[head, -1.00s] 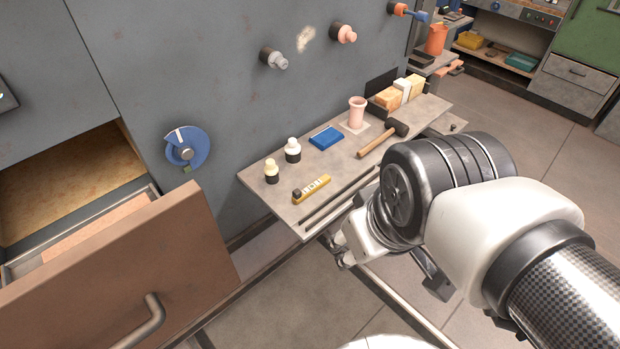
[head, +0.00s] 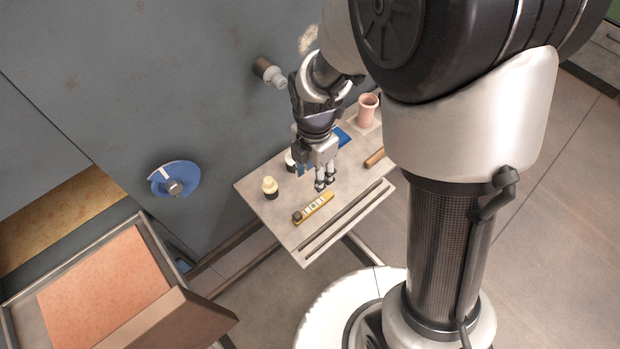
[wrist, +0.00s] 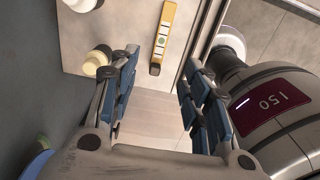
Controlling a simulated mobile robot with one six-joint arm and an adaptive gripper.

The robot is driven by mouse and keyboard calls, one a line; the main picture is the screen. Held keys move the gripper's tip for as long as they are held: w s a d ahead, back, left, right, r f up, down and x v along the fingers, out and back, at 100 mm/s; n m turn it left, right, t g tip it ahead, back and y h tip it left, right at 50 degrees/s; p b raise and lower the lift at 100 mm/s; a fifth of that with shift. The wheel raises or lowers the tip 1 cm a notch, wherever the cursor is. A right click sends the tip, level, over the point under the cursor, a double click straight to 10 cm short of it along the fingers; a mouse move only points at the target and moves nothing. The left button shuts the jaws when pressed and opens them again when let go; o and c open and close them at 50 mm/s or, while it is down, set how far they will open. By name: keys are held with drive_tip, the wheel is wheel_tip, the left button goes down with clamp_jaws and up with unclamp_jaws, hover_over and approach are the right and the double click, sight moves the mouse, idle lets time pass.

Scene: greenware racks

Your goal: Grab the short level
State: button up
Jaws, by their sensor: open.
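The short level (head: 318,207) is a small yellow bar with pale vials and a dark end. It lies flat on the grey shelf in the head view. In the wrist view the level (wrist: 164,36) lies beyond the fingertips, between the two finger lines. My gripper (head: 325,183) points down above the shelf, close behind the level in the head view. In the wrist view my gripper (wrist: 155,88) has its blue-padded fingers wide apart with nothing between them. The gap between fingertips and level cannot be judged exactly.
A cream-topped bottle (head: 269,186) stands left of the level, and a white-topped one (head: 290,160) is partly behind my gripper. A blue block (head: 343,137), a pink vase (head: 367,109) and a wooden handle (head: 375,157) lie farther back. A slotted rail (head: 345,218) runs along the front edge. An open drawer (head: 150,240) juts out at left.

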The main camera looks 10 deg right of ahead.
drive_tip(key=b, duration=0.3)
hover_over(314, 206)
drive_tip(key=f, duration=1)
drive_tip(key=shift+w+a, duration=0.1)
drive_tip(key=shift+w, duration=0.1)
wheel_tip(314, 206, down, 5)
drive_tip(key=shift+s+f+b, duration=0.1)
drive_tip(key=shift+b, duration=1)
clamp_jaws()
